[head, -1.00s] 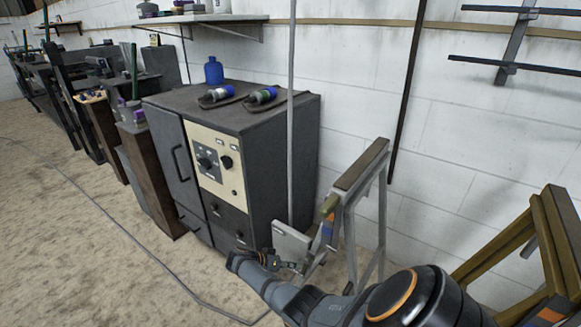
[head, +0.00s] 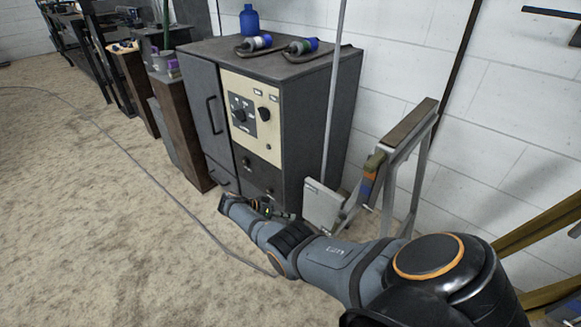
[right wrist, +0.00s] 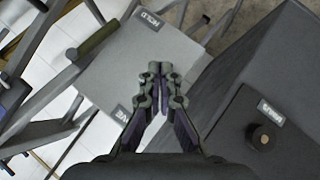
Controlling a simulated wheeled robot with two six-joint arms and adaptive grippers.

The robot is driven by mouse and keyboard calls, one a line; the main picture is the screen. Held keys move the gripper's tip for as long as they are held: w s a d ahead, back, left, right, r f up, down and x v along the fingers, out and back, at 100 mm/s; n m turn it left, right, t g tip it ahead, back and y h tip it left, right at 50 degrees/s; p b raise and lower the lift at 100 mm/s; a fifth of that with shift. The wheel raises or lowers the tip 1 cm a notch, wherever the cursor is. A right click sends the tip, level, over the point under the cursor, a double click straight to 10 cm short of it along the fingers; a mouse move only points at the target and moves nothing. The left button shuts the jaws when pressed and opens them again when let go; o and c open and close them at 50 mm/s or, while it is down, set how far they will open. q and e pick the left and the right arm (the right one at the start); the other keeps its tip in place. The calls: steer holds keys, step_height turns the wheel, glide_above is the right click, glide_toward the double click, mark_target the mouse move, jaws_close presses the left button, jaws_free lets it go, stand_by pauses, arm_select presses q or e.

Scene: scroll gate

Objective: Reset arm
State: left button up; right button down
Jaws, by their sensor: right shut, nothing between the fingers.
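My right arm comes in from the lower right in the head view. Its gripper (head: 268,208) is low in front of the dark cabinet, left of a pale grey plate (head: 322,206). In the right wrist view the gripper (right wrist: 160,74) is shut with nothing between its fingers. The plate (right wrist: 140,62) lies behind the fingers there and bears the word HOLD; a second label is partly hidden. I cannot tell that the gripper touches the plate. My left gripper is not in view.
The dark cabinet (head: 310,115) has a cream panel (head: 251,115) with knobs; a blue bottle (head: 250,20) stands on top. A metal trestle (head: 409,125) stands right of it against the white wall. A cable (head: 160,185) crosses the open floor at left.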

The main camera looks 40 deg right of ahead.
stand_by(0.3)
